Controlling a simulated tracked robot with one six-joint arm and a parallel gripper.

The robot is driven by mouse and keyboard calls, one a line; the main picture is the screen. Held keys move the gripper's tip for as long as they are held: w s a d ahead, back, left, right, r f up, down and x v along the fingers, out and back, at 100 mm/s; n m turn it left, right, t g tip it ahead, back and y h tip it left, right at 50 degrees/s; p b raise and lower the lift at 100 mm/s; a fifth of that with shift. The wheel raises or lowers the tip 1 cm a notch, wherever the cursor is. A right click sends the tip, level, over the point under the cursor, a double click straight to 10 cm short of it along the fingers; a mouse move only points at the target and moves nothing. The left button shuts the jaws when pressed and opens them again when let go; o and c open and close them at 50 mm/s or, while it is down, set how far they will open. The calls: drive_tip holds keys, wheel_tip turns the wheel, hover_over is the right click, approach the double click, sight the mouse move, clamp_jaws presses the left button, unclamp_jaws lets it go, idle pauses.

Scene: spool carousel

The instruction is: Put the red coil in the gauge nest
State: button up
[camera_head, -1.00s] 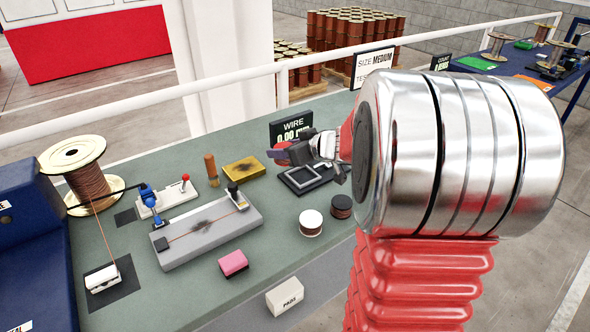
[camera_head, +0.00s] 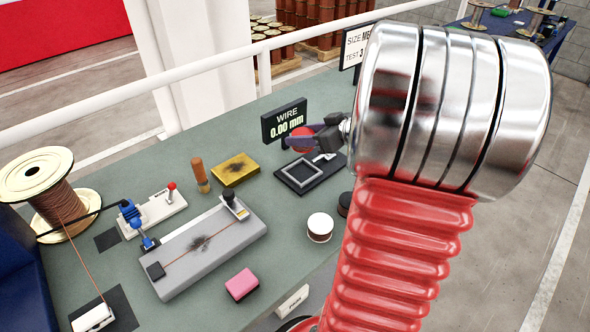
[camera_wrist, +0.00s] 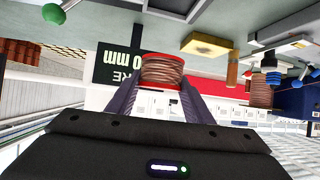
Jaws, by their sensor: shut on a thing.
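The red coil (camera_head: 301,139), a small spool with red ends and copper wire, is between my gripper's fingers (camera_head: 303,142). The wrist view, which is upside down, shows the red coil (camera_wrist: 163,72) pinched between both dark fingers (camera_wrist: 162,88). My gripper is shut on it and holds it up in front of the wire display. The gauge nest (camera_head: 299,172), a light square frame on a black base, sits on the bench just below the coil in the head view. My arm's wrist end hides the area to the right.
The wire display (camera_head: 284,119) reads 0.00 mm behind the nest. A yellow block (camera_head: 234,169), a wooden-handled tool (camera_head: 199,175) and a grey fixture (camera_head: 205,245) are to the left. A white-topped coil (camera_head: 320,227), a dark coil (camera_head: 344,204) and a pink block (camera_head: 242,285) are nearer.

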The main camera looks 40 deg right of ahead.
drive_tip(key=shift+w, duration=0.1)
drive_tip(key=shift+f, duration=0.15)
hover_over(302, 173)
wheel_tip(302, 173, down, 6)
drive_tip(key=shift+r, duration=0.1)
idle(0.4)
drive_tip(key=shift+f, duration=1.9)
drive_tip(key=shift+f, duration=0.1)
drive_tip(key=o, duration=1.3)
